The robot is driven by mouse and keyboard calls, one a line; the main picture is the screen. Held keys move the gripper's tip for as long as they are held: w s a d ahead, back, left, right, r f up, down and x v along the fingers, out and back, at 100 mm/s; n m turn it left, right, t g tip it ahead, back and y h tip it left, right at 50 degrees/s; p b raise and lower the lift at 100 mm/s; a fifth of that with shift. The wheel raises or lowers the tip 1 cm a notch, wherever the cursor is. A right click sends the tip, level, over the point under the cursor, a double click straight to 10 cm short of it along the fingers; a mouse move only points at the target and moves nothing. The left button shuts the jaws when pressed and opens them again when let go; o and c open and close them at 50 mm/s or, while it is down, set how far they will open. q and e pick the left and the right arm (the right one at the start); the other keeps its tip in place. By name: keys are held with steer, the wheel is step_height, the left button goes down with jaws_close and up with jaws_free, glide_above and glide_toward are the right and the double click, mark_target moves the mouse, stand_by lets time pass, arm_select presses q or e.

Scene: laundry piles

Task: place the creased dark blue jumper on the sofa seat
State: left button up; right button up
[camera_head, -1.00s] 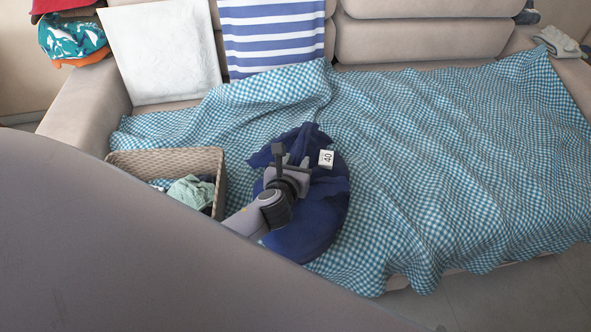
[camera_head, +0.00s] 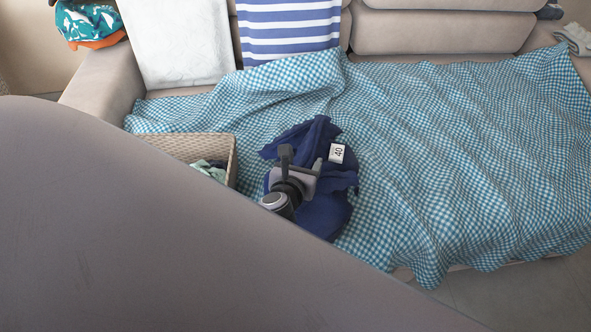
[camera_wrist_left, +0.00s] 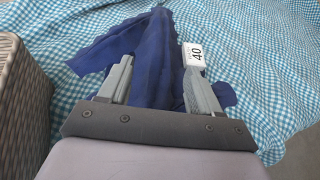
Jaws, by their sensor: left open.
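The creased dark blue jumper (camera_head: 312,135) lies in a rumpled heap on the sofa seat, on the blue-and-white checked blanket (camera_head: 440,150). A white tag reading 40 (camera_head: 338,153) shows at its right side. My left gripper (camera_head: 301,165) is over the jumper's near part. In the left wrist view the jaws (camera_wrist_left: 158,68) are open, with dark blue cloth (camera_wrist_left: 155,45) between and beyond the fingers. Whether the fingers touch the cloth is hard to tell. The jumper's near left part is hidden by my arm. My right gripper is not in view.
A woven basket (camera_head: 233,160) with clothes in it (camera_head: 209,170) stands just left of the jumper. A white cloth (camera_head: 178,40) and a blue-striped cloth (camera_head: 290,28) hang on the backrest. The blanket right of the jumper is clear.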

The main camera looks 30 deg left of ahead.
arm_select(q)
steer(key=p+v, duration=0.1)
steer(key=v, duration=0.6)
steer(key=shift+s+r, duration=0.15)
steer(key=shift+s+d, duration=0.15)
steer(key=shift+s, duration=0.1)
steer(key=shift+s+n, duration=0.2)
steer(key=shift+n, duration=0.2)
steer(key=s+d+f+n+g+h, duration=0.1)
steer(key=s+n, duration=0.4)
steer(key=n, duration=1)
steer(key=s+d+f+n+g+h, duration=0.2)
steer(key=s+f+n+h, duration=0.1)
steer(key=n, duration=1.2)
steer(key=shift+s+h, duration=0.9)
steer(key=shift+s, duration=0.2)
